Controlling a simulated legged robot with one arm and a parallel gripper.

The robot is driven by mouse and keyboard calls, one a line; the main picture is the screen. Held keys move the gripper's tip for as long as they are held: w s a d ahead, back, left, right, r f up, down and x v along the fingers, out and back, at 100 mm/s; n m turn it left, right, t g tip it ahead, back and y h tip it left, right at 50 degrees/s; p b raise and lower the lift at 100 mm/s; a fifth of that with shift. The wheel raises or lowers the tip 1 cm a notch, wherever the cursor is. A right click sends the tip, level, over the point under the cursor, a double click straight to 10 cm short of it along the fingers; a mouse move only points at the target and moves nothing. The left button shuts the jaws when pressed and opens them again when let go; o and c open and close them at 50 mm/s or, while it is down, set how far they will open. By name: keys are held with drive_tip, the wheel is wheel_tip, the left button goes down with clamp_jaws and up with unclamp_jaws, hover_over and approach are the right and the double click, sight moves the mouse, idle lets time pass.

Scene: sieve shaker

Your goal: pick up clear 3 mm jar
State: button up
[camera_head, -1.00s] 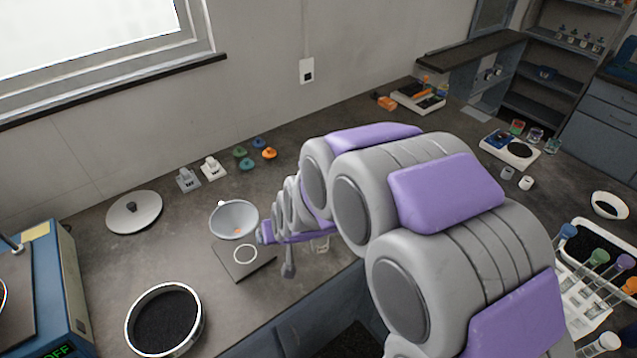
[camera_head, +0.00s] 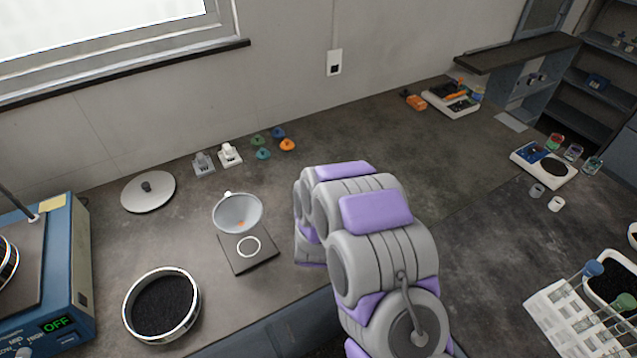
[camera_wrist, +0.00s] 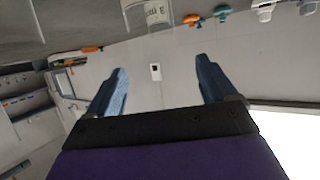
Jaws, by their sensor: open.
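A clear jar (camera_wrist: 148,14) with dark lettering that reads like "3 m" shows at the top edge of the wrist view, partly cut off. The wrist picture appears upside down. My gripper (camera_wrist: 160,70) is open, its two blue fingers apart with only wall and an outlet seen between them. The jar appears beyond the fingertips and apart from them. In the head view I cannot make out the jar or my gripper; my own arm covers the middle of the bench.
A funnel (camera_head: 238,214) stands behind a dark square plate with a white ring (camera_head: 248,254). A sieve (camera_head: 162,306) and a blue shaker (camera_head: 66,262) are at left. Coloured small items (camera_head: 287,144) sit toward the wall. A tube rack (camera_head: 570,320) is at right. The bench's back middle is clear.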

drive_tip(key=b+x, duration=0.2)
drive_tip(key=x, duration=0.9)
drive_tip(key=shift+d, duration=0.1)
drive_tip(key=shift+a+b+x, duration=0.2)
drive_tip(key=shift+b+x, duration=0.3)
drive_tip(key=shift+x, duration=0.95)
drive_tip(key=shift+a+b+x, duration=0.15)
drive_tip(key=shift+b+x, duration=0.3)
drive_tip(key=shift+x, duration=1.05)
drive_tip(key=shift+r, duration=0.1)
drive_tip(key=shift+c, duration=0.3)
drive_tip(key=c, duration=1.1)
